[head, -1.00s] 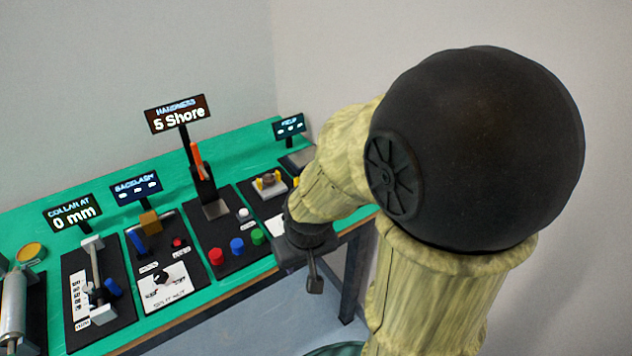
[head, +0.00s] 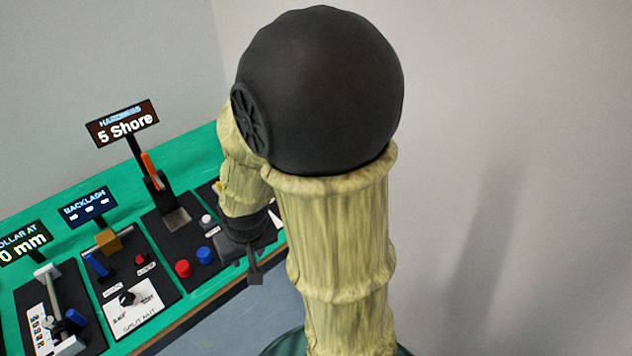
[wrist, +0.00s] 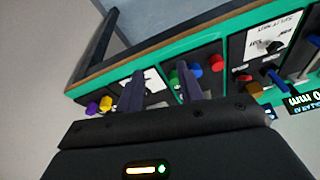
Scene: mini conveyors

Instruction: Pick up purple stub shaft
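A small purple cylinder, likely the purple stub shaft (wrist: 92,107), stands near the bench's front edge at the left of the wrist view, beside a yellow one (wrist: 106,103). I do not see it in the head view, where my arm covers that part of the bench. My gripper (wrist: 160,72) has its two dark fingers apart with nothing held between them. The purple piece is to the left of both fingers and apart from them. In the head view my gripper (head: 254,275) hangs by the bench's front edge.
Red (head: 183,268) and blue (head: 205,254) pieces stand on the hardness station's black panel, close to the gripper. A green piece (wrist: 173,77) shows by the right finger in the wrist view. Displays on posts (head: 122,124) rise at the back. Floor in front is clear.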

